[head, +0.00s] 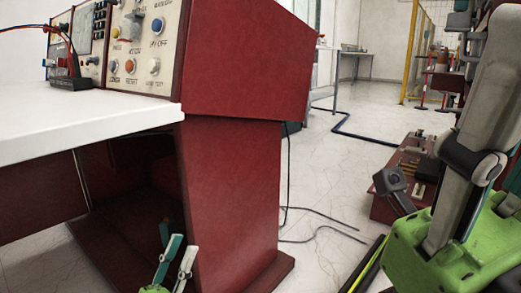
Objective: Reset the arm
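My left gripper (184,246) shows at the bottom of the head view, in front of the dark opening under the red console desk. Its teal and pale fingers stand apart with a gap between them, and I see nothing held there. My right arm (470,110), grey and black with a green body part, fills the right side of the view. Its gripper does not show clearly.
The red desk (232,190) with a white top (70,125) and a control panel (140,45) stands close at the left. A red case (390,205) lies on the floor near my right arm. Cables (335,225) cross the pale floor.

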